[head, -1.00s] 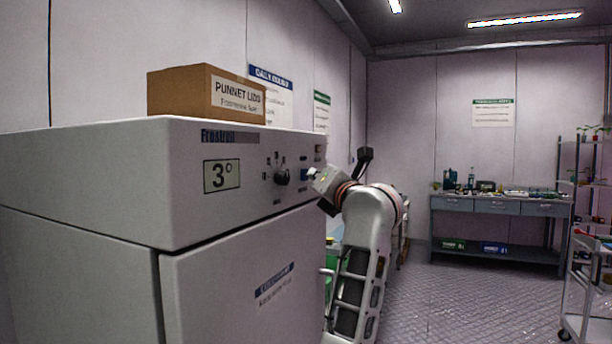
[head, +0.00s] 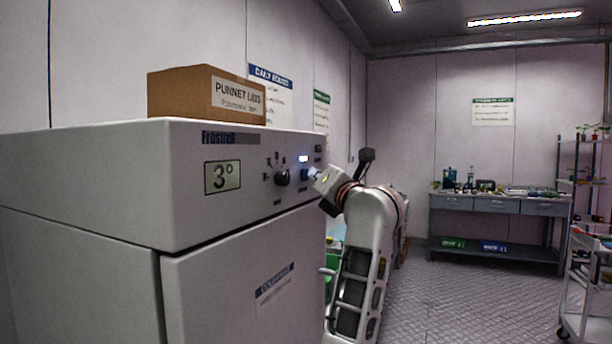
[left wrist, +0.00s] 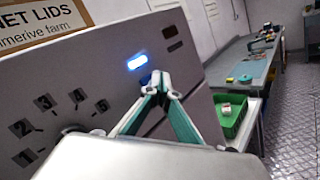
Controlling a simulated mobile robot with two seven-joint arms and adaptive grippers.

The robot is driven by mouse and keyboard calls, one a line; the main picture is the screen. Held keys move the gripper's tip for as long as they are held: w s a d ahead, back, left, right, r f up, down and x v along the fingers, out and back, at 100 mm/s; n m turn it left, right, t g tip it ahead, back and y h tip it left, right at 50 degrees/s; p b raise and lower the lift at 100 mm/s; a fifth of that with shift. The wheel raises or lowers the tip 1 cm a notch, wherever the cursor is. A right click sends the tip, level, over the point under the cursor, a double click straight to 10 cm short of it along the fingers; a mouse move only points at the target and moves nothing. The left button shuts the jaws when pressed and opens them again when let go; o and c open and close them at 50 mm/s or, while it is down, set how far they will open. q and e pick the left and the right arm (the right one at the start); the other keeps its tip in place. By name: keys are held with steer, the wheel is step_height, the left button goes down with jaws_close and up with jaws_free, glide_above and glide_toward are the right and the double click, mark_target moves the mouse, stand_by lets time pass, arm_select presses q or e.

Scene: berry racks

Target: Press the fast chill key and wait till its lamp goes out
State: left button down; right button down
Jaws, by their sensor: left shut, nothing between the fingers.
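The white cooler (head: 110,200) has a control panel with a display (head: 222,177) reading 3° and a black dial (head: 282,178). The fast chill lamp (head: 303,158) glows blue-white; it also shows lit in the left wrist view (left wrist: 137,62). The blue key (head: 304,174) sits just below the lamp. My left gripper (head: 313,173) is shut and empty, its fingertips at the key, touching or nearly so. In the left wrist view the closed fingertips (left wrist: 158,80) lie just below the lamp and largely hide the key. My right gripper is not in view.
A cardboard box of punnet lids (head: 200,95) stands on the cooler. A small dark panel fitting (head: 318,149) is right of the lamp. A green crate (left wrist: 232,115) is beyond the cooler. A workbench (head: 497,205) and a wheeled cart (head: 590,270) stand right, with open floor between.

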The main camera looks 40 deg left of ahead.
arm_select(q)
steer(key=shift+w+d, duration=0.1)
steer(key=shift+d, duration=0.4)
steer(key=d, duration=0.2)
steer(key=w+d+p, duration=0.1)
steer(key=d, duration=0.2)
steer(key=shift+w, duration=0.1)
steer(key=shift+a, duration=0.1)
stand_by(0.7)
